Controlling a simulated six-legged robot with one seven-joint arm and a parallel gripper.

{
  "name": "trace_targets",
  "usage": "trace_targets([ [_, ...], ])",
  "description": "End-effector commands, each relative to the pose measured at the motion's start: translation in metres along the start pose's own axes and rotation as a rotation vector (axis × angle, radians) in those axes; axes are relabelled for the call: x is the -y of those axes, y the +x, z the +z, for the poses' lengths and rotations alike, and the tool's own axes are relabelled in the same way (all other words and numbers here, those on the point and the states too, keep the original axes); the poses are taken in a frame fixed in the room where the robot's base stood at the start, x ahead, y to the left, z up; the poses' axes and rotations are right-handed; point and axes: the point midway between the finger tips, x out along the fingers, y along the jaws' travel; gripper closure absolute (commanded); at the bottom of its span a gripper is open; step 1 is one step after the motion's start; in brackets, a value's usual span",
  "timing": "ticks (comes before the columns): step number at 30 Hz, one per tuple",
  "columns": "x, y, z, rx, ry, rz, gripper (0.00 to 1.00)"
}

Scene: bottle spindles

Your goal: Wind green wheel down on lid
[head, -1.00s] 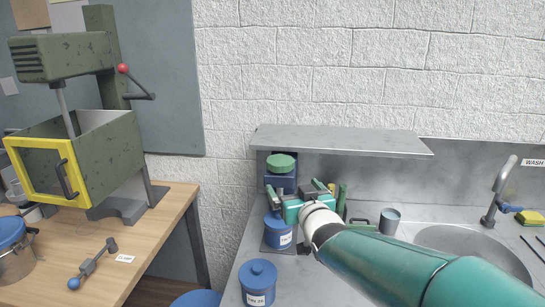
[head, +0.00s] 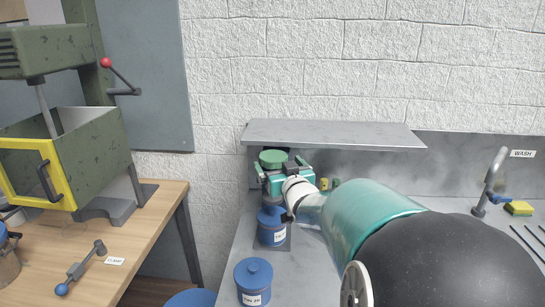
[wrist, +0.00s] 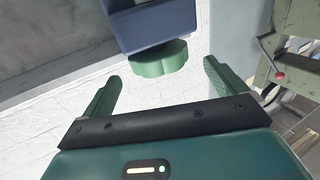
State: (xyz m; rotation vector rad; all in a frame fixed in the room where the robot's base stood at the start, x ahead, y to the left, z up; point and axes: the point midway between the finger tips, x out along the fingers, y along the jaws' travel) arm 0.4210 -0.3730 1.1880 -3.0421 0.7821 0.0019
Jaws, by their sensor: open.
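The green wheel (head: 272,156) sits on top of a blue block, under the grey shelf. It also shows in the wrist view (wrist: 158,58), against the dark blue block (wrist: 155,22). Below it, a blue lidded canister (head: 271,234) stands on a grey plate; its blue lid (head: 270,214) is partly hidden by my gripper. Whether a spindle meets the lid is hidden. My gripper (head: 279,170) is open at the wheel's height, on its near side. In the wrist view, the wheel lies just beyond and between the two green fingers, with no clear contact.
A grey shelf (head: 330,133) overhangs the wheel closely. Another blue canister (head: 253,281) stands nearer on the counter. A sink tap (head: 490,182) and a sponge (head: 518,208) are at right. A green press (head: 70,150) stands on the wooden table at left.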

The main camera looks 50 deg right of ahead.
Motion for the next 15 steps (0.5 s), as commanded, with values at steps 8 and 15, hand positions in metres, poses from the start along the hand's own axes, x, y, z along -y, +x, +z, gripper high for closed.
trace_targets([
  [8, 0.001, 0.035, 0.001, 0.002, -0.006, 0.0, 0.03],
  [15, 0.0, 0.056, 0.0, 0.001, -0.003, 0.002, 0.03],
])
